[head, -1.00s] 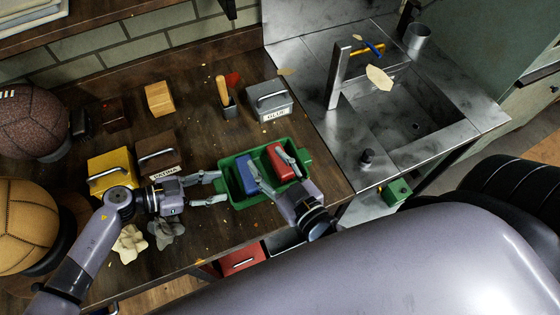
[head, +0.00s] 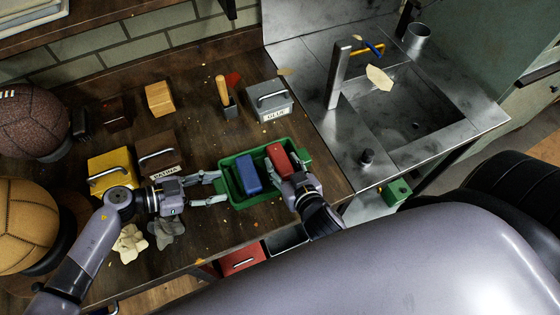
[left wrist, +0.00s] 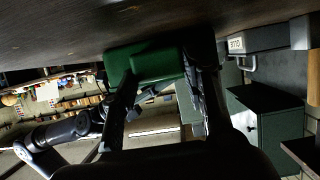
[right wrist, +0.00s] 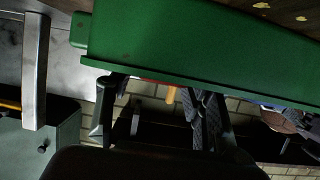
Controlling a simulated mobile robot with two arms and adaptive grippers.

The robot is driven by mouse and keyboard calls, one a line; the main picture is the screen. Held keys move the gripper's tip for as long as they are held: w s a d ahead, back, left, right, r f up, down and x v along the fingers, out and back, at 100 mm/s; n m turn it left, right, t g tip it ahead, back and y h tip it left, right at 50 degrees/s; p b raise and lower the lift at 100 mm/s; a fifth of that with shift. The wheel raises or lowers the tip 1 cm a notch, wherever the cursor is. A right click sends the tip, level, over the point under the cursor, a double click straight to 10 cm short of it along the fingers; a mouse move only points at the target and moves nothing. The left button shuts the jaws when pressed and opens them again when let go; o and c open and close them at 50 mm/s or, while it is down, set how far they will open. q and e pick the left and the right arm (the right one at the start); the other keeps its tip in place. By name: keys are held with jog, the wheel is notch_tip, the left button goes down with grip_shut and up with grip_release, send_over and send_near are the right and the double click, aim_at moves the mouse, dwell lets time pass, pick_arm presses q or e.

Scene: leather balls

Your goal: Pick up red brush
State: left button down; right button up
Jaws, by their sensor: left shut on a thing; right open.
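A green tray (head: 234,200) stands near the front edge of the workbench. The red brush (head: 279,160) lies in its right half, with the blue brush (head: 248,173) beside it on the left. My left gripper (head: 219,188) is shut on the tray's left end; the tray (left wrist: 146,64) shows between its fingers in the left wrist view. My right gripper (head: 292,176) is open at the near end of the red brush, which it partly hides. I cannot tell whether it touches the brush. In the right wrist view, the tray wall (right wrist: 190,45) fills the top, above the open fingers (right wrist: 155,115).
A grey glue box (head: 270,102) and a wooden-handled tool (head: 225,95) stand behind the tray. A brown box (head: 158,150) and a yellow box (head: 108,170) are to the left, near two balls. A metal sink (head: 410,115) is to the right.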

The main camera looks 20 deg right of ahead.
aim_at(280, 158)
jog(key=x, duration=0.2)
jog(key=shift+w+f, duration=0.15)
jog(key=shift+w, duration=0.15)
jog(key=shift+c, duration=0.5)
jog(key=c, duration=0.9)
notch_tip(280, 158, up, 10)
jog(key=shift+r, duration=0.1)
pick_arm(q)
jog(key=c, duration=0.8)
grip_release()
jog(key=shift+c, duration=0.2)
jog(key=shift+a, duration=0.1)
